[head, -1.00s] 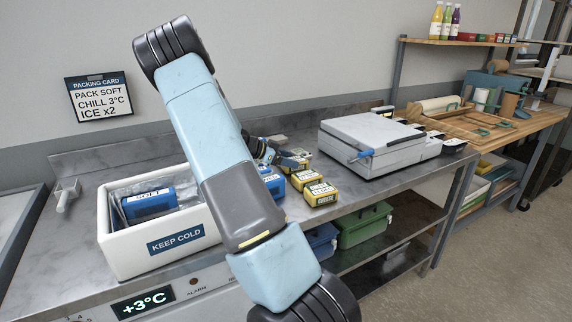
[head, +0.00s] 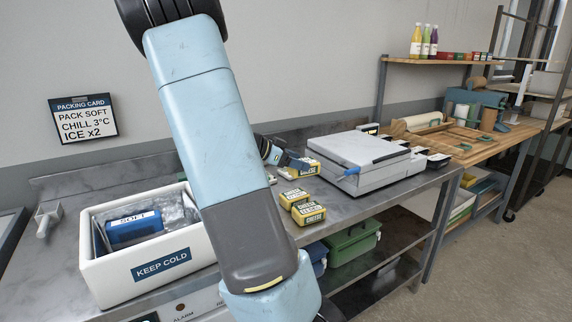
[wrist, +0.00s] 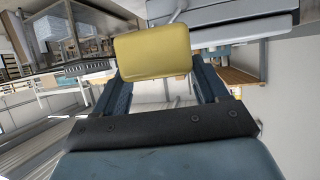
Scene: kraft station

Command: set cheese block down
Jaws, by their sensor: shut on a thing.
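My gripper (head: 290,162) is shut on a yellow cheese block (head: 307,168) to the left of the grey-white machine. In the wrist view, the block (wrist: 153,52) sits between the two fingers (wrist: 160,85), its plain yellow face towards the camera. I cannot tell whether it touches the steel counter (head: 350,205) or hangs just above it. Two more labelled yellow cheese blocks, one (head: 293,197) behind the other (head: 308,213), rest on the counter nearer to me. My arm hides part of the counter.
The grey-white machine (head: 365,160) with a blue handle stands right of the block. A white KEEP COLD box (head: 195,252) with a blue SOFT pack (head: 134,228) stands at the left. Green and blue bins sit on the shelf below. The counter right of the near blocks is clear.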

